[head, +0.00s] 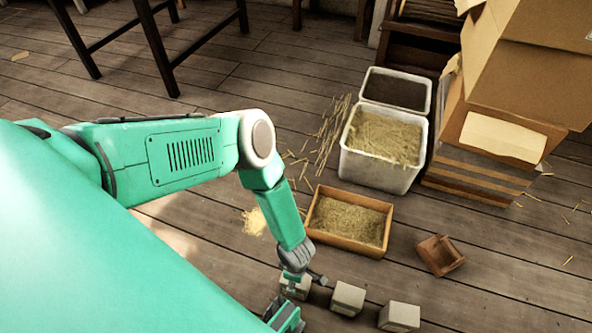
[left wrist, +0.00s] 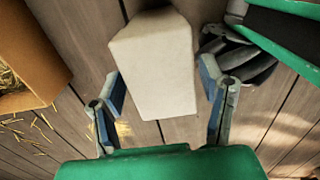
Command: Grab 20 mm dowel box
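Three small pale boxes stand in a row on the floor at the bottom of the head view: a left one (head: 296,288), a middle one (head: 348,298) and a right one (head: 400,317). No size marking is readable on any. My left gripper (head: 292,277) is down at the left box and partly covers it. In the left wrist view, a plain pale box (left wrist: 153,65) lies ahead, between the lines of my left gripper's two spread fingers (left wrist: 164,98). Gaps show between box and fingers, so the gripper is open. My right gripper is not clearly seen.
A wooden tray of straw (head: 312,198) stands just beyond the boxes. A small brown crate (head: 440,255) lies to the right. White bins (head: 372,168) and stacked cardboard boxes (head: 520,65) stand behind. A green part with dark joints (left wrist: 240,55) is close by at upper right.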

